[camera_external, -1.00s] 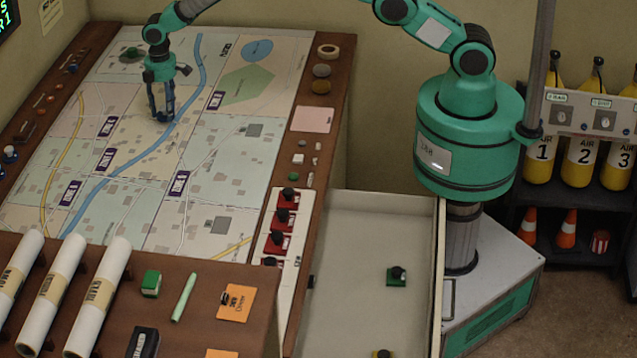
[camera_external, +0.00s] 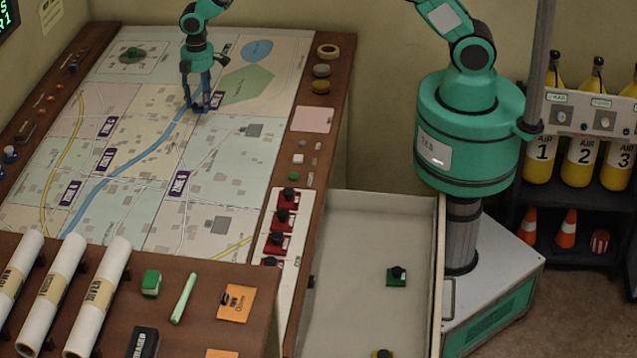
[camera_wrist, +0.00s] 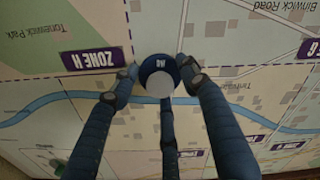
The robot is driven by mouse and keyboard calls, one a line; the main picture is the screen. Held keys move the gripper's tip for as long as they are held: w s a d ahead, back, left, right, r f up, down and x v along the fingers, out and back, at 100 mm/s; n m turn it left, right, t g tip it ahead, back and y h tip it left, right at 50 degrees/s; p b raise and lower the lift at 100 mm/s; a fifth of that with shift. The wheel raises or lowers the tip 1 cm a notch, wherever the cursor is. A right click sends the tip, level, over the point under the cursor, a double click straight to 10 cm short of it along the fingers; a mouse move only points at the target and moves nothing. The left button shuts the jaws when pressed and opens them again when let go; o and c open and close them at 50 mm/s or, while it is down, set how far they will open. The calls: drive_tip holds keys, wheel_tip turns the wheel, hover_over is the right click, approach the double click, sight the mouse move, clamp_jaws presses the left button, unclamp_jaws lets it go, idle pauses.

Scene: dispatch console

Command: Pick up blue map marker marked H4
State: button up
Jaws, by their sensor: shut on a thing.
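A blue map marker (camera_wrist: 155,66) with a pale round knob shows in the wrist view between the fingers of my gripper (camera_wrist: 158,76). Its white lettering is too small to read surely. My gripper's dark fingers are shut on it. In the external view, my gripper (camera_external: 196,106) points down at the upper middle of the map (camera_external: 215,165), beside the blue river line. The fingers hide the marker there. I cannot tell whether it touches the map. The purple ZONE H label (camera_wrist: 93,60) is just left of the marker in the wrist view.
A green marker (camera_external: 132,54) stands at the map's top left. Red pieces with black knobs (camera_external: 280,242) line the right edge. An open drawer (camera_external: 365,230) holds another green piece (camera_external: 397,277). White rolls (camera_external: 50,300) lie at the front left. The map around my gripper is clear.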

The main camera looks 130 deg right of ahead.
drive_tip(key=shift+s+a+r, duration=0.2)
drive_tip(key=shift+s+a, duration=1.15)
drive_tip(key=shift+s, duration=0.3)
